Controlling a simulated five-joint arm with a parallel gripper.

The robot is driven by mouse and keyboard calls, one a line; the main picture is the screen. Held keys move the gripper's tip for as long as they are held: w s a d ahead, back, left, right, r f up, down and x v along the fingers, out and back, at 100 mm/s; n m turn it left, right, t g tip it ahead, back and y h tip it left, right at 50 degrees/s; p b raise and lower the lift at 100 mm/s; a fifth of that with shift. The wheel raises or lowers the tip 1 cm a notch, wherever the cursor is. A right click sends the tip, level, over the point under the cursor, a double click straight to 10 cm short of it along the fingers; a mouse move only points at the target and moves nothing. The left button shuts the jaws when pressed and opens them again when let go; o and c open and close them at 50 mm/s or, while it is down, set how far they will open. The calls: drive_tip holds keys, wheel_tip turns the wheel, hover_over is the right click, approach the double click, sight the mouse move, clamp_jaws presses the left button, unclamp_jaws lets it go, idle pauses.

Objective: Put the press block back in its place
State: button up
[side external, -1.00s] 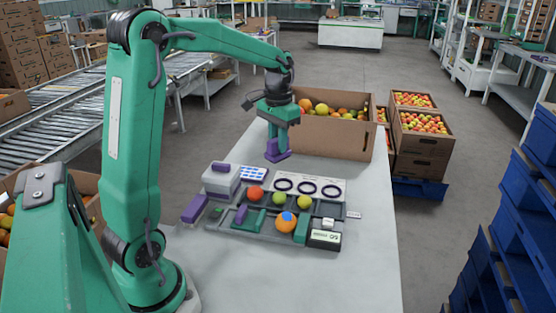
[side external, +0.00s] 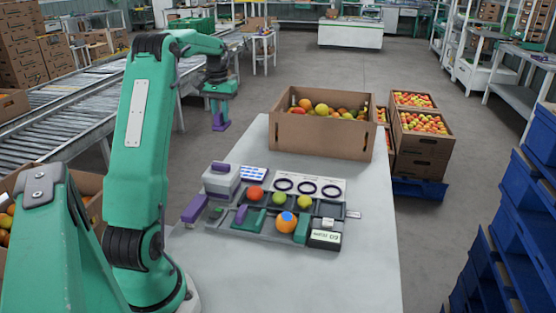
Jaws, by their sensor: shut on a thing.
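My gripper (side external: 219,104) hangs beyond the far left of the table, in the air beside the conveyor. It is shut on a purple piece, which I take to be the press block (side external: 220,123). The piece hangs upright with a wider foot at the bottom, clear of any surface. The jaw tips are too small to make out against it. On the table, a grey tray (side external: 264,233) holds a red, a green-yellow and an orange fruit and green blocks. No place for the block can be told apart with certainty.
A white box (side external: 221,184) with a purple top piece and a purple block (side external: 195,208) stand at the tray's left. A panel with three dark rings (side external: 308,187) lies behind the tray. A cardboard box of fruit (side external: 320,135) stands at the table's back. The front of the table is clear.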

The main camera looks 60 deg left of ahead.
drive_tip(key=shift+s+a+f, duration=0.45)
drive_tip(key=shift+a, duration=0.25)
wheel_tip(320, 180, down, 8)
drive_tip(key=shift+f, duration=0.25)
drive_tip(key=shift+f, duration=0.1)
drive_tip(key=shift+f, duration=3.95)
drive_tip(key=shift+f, duration=0.4)
drive_tip(key=o, duration=0.9)
drive_tip(key=shift+c, duration=1.4)
